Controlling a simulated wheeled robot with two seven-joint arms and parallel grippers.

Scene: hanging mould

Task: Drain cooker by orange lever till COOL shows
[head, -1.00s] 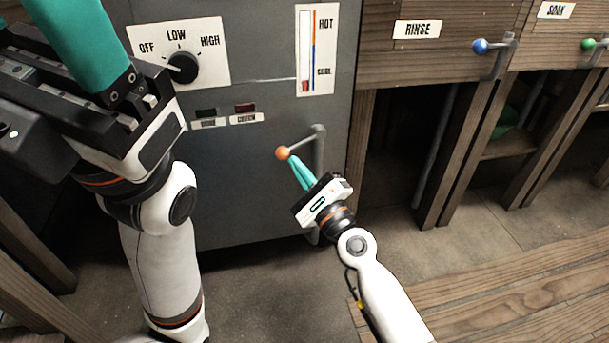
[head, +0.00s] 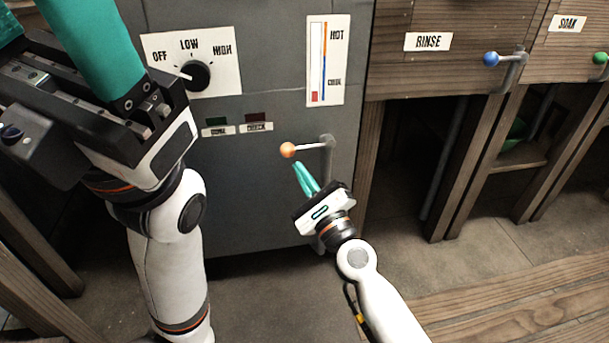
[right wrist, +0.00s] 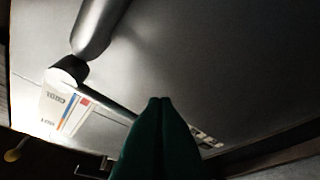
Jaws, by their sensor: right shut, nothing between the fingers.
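The grey cooker front (head: 250,190) carries an orange-knobbed lever (head: 287,150) whose grey arm runs left from its post, nearly level. My right gripper (head: 299,167) is shut and empty just below the orange knob, with a small gap. In the right wrist view its teal fingers (right wrist: 160,110) are together, and the grey post (right wrist: 98,28) shows beyond. The gauge (head: 327,60) has a short red column at its bottom, about level with COOL. My left gripper (head: 48,35) fills the upper left, its fingers apart and their tips cut off by the frame.
The dial (head: 195,76) points left toward OFF. A green lamp (head: 216,121) and a red lamp (head: 258,117) look dark. To the right are wooden cabinets with a blue-knobbed RINSE lever (head: 491,59) and a green-knobbed SOAK lever (head: 600,59). Open floor lies below.

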